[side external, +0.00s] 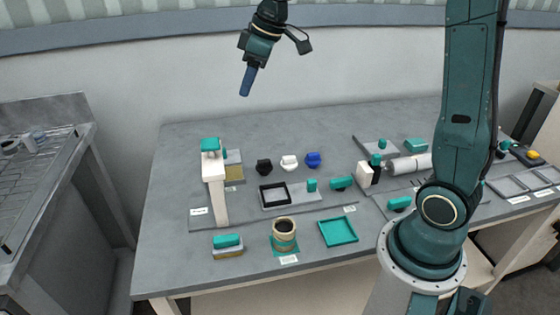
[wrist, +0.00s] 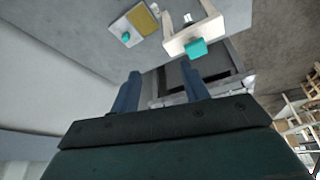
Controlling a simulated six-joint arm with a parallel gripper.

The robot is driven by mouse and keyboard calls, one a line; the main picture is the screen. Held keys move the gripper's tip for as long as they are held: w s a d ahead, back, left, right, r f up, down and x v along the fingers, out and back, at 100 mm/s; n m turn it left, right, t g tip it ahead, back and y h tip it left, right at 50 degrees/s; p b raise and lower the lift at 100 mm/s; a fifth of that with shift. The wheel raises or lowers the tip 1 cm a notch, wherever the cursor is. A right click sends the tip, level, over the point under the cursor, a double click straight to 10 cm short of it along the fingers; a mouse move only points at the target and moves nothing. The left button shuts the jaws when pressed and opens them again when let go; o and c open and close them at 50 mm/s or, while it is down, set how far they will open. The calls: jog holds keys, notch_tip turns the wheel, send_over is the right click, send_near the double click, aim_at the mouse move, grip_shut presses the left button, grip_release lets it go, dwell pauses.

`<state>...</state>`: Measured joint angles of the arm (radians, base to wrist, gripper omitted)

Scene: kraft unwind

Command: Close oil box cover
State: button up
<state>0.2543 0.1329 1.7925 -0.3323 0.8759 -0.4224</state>
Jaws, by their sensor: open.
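A small grey box with a yellow area (side external: 235,173), which looks like the oil box, stands on the left of the bench behind a cream post (side external: 216,192). A grey plate with a teal knob (side external: 233,156) lies beside the yellow area, leaving it uncovered; this looks like the cover. In the wrist view the yellow area (wrist: 145,21) and the grey plate (wrist: 121,29) with its teal knob are at the top. My gripper (side external: 246,88) is high above the back of the bench, apart from everything. In the wrist view my gripper (wrist: 160,76) is open and empty.
The teal-topped cream post stands close in front of the box. Black, white and blue pieces (side external: 289,162) lie to its right. A black frame (side external: 275,194), a cup (side external: 284,234) and a teal tray (side external: 338,231) are nearer the front. The bench's back left is clear.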

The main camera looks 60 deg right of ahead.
jog(key=w+d+f+n, duration=0.2)
jog(key=w+d+f, duration=0.35)
jog(key=w, duration=0.25)
jog(key=n+y, duration=0.2)
send_over(224, 149)
jog(key=s+d, duration=0.4)
notch_tip(224, 149, down, 11)
jog(key=shift+a+r+g, duration=0.1)
jog(key=shift+r+g, duration=0.1)
jog(key=shift+g, duration=0.2)
jog(key=x, duration=1.4)
jog(key=shift+r, duration=0.1)
jog(key=shift+c, duration=0.3)
grip_shut()
